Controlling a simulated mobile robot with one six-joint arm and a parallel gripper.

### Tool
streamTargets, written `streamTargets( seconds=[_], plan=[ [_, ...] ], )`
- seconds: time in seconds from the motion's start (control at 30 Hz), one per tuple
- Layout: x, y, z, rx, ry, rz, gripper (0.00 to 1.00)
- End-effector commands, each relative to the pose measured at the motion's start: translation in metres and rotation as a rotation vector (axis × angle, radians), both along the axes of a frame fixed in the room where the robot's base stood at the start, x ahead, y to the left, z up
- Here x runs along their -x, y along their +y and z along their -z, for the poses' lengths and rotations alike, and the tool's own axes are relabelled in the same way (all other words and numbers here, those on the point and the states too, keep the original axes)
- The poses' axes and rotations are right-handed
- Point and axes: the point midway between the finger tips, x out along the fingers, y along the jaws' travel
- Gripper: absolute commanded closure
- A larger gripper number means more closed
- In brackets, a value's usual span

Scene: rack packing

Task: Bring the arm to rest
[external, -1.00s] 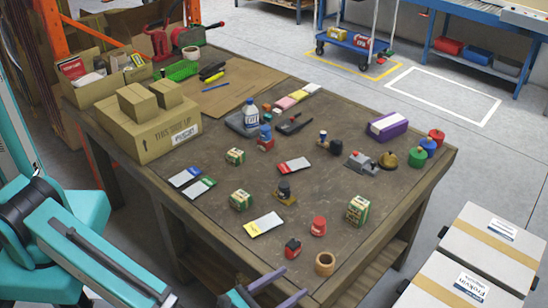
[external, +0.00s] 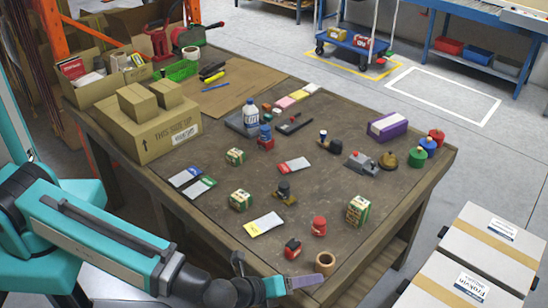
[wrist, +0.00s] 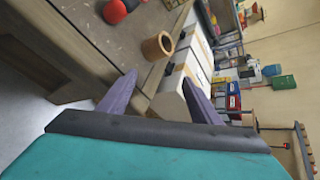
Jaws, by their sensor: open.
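My gripper (external: 290,284) is at the near edge of the wooden table (external: 225,220) in the external view, to the left of a tan ring (external: 325,262). In the wrist view my gripper (wrist: 160,95) shows two purple fingers spread apart with nothing between them that they hold. The tan ring (wrist: 157,46) stands on the table beyond the fingers. My teal arm reaches in from the lower left, low along the near side of the table.
Red containers (external: 292,248), small boxes (external: 358,210) and packets (external: 264,224) are spread over the table. Cardboard boxes (external: 150,135) are stacked at its left. White cases (external: 495,245) stand at the right.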

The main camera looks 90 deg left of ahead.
Motion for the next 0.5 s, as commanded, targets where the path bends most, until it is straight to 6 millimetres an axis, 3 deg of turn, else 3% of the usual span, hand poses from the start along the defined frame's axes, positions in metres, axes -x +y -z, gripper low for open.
streamTargets(
  seconds=[0.2,0.5],
  plan=[
    [-0.001,-0.028,0.003,0.252,-0.015,-0.051,0.42],
    [0.019,-0.081,0.042,0.511,0.052,-0.119,0.42]
  ],
)
